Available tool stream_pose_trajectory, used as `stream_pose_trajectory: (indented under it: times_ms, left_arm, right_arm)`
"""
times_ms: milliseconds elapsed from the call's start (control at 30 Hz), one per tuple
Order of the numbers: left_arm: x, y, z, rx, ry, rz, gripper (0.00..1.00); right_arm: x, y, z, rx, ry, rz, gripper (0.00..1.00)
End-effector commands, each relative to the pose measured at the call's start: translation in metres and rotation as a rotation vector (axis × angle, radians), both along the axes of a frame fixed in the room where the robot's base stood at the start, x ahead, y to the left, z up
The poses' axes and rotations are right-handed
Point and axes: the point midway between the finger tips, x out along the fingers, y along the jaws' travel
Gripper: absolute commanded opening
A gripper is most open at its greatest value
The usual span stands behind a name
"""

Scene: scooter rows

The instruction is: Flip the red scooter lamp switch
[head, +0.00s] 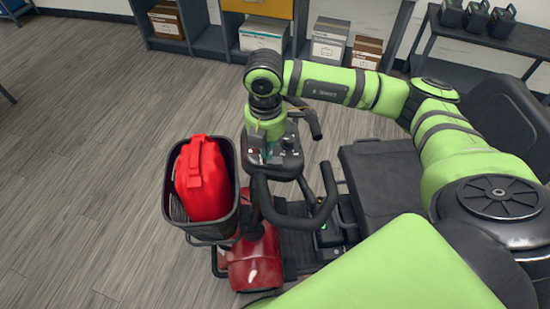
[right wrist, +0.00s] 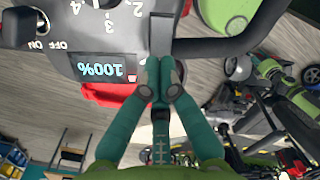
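The red scooter (head: 255,262) stands in the middle of the head view, with its dark control console (head: 275,155) behind the handlebars. My right gripper (head: 266,128) is over the console's far side; its fingers are small there. In the right wrist view the gripper (right wrist: 160,68) has its two teal fingers together, with nothing visible between them, by the console's edge. The upside-down console (right wrist: 100,40) shows a "100%" display, dial numbers and an ON/OFF marking beside a switch-like part (right wrist: 40,22) at the upper left. Whether this is the lamp switch I cannot tell. My left gripper is not in view.
A black basket (head: 170,205) holding a red container (head: 203,178) is on the scooter's front. Black handlebars (head: 310,215) curve close below the console. A shelf with boxes (head: 262,33) stands at the back. Wooden floor at left is clear.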

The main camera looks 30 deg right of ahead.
Motion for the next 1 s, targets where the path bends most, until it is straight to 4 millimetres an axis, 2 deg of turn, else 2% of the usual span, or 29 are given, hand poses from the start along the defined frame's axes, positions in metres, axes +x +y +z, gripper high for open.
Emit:
stream_pose_trajectory:
  times_ms: [1000]
  left_arm:
    - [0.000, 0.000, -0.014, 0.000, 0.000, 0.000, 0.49]
  right_arm:
    - [0.000, 0.000, -0.016, 0.000, 0.000, 0.000, 0.00]
